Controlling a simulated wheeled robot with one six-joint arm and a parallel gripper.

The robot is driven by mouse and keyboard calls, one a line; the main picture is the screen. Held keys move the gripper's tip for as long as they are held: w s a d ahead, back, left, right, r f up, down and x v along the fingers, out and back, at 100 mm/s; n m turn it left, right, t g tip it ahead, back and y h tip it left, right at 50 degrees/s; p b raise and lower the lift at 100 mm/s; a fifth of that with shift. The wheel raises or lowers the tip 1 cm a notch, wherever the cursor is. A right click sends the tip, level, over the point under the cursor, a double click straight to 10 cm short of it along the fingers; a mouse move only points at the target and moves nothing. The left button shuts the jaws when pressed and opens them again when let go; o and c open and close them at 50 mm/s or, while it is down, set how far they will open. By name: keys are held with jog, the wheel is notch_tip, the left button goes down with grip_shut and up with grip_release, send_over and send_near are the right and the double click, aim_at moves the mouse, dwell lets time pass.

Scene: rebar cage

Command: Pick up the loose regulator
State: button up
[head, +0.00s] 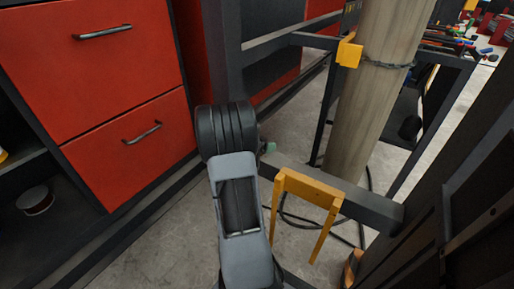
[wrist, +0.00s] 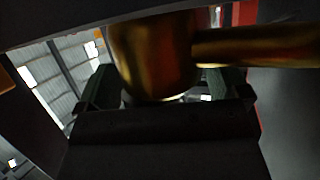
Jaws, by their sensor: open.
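A brass-coloured body with a rounded lower end (wrist: 152,55), which looks like the regulator, fills the upper middle of the wrist view. A brass stem (wrist: 250,46) runs from it to the right. My gripper (wrist: 155,88) is open, with one dark green finger on each side of the brass body. I cannot tell whether either finger touches it. In the head view my own grey arm link and black wrist joint hide most of the gripper; only a small greenish bit (head: 268,148) shows beside the joint. The regulator cannot be made out there.
A dark steel frame bar (head: 350,200) crosses just right of my arm, with a yellow bracket (head: 308,187) on it. Red drawers (head: 130,140) are close on the left. A dark edge (wrist: 80,25) spans the wrist view's top.

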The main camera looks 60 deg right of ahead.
jog(key=c, duration=1.5)
jog(key=shift+r, duration=0.1)
jog(key=shift+c, duration=0.6)
